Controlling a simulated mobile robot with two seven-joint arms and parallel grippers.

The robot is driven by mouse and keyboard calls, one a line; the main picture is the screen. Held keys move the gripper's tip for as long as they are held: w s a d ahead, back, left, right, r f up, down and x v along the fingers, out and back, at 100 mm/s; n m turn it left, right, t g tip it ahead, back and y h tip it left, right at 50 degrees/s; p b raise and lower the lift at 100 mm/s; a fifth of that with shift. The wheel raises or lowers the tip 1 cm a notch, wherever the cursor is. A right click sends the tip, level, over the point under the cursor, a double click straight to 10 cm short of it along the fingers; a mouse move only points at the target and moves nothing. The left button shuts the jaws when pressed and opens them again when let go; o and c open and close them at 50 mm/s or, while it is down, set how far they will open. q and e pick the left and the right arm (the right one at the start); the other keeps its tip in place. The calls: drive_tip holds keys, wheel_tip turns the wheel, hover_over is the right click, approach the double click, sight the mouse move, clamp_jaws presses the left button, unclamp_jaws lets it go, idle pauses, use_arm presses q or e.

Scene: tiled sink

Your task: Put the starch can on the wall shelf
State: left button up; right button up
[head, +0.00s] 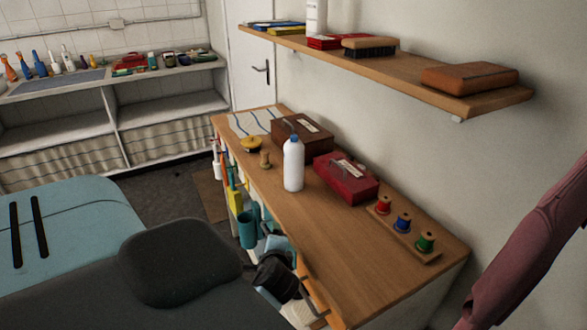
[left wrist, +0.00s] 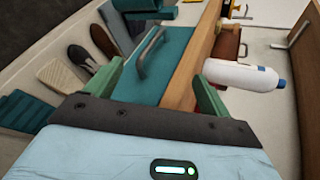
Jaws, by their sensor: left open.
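The starch can appears to be the white can with a blue cap (head: 293,165), standing upright on the wooden counter (head: 330,235). It also shows in the left wrist view, lying sideways across the picture (left wrist: 240,76). The wall shelf (head: 400,75) is a wooden board on the wall above and behind the counter. My left gripper (left wrist: 160,75) is open, its green fingers apart with no object seen held between them. The can is to the right of the right-hand finger in that view. Whether they touch is unclear. My right gripper is not seen.
On the shelf are a white can (head: 316,17), a brush (head: 369,46) and a brown block (head: 470,77), with bare board between the last two. A brown box (head: 301,132), a red box (head: 346,178) and a thread-spool rack (head: 403,225) stand near the can.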

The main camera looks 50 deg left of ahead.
sight(297, 155)
use_arm(q)
drive_tip(key=w+a+r+m+y, duration=0.1)
drive_tip(key=w+a+r+m, duration=0.1)
drive_tip(key=w, duration=0.1)
drive_tip(key=w+a+r+m+y, duration=0.1)
drive_tip(key=w+a+r, duration=0.1)
drive_tip(key=r, duration=0.1)
drive_tip(key=w+a+r+m+y, duration=0.1)
drive_tip(key=w+a+r+m, duration=0.1)
drive_tip(key=w+r, duration=0.1)
drive_tip(key=shift+w+a+m+t+y, duration=0.1)
drive_tip(key=shift+w+m+t+y, duration=0.2)
drive_tip(key=shift+w+t+y, duration=0.1)
drive_tip(key=w+r+m, duration=0.2)
drive_tip(key=w, duration=0.1)
drive_tip(key=w+r+m+y, duration=0.1)
drive_tip(key=w+r+m, duration=0.1)
drive_tip(key=r+m, duration=0.1)
drive_tip(key=w+a+r+m+t, duration=0.1)
drive_tip(key=w+r+m, duration=0.1)
drive_tip(key=w+m, duration=0.1)
drive_tip(key=shift+w+r+y, duration=0.15)
drive_tip(key=shift+w+y, duration=0.15)
drive_tip(key=shift+w, duration=0.05)
drive_tip(key=shift+a, duration=0.1)
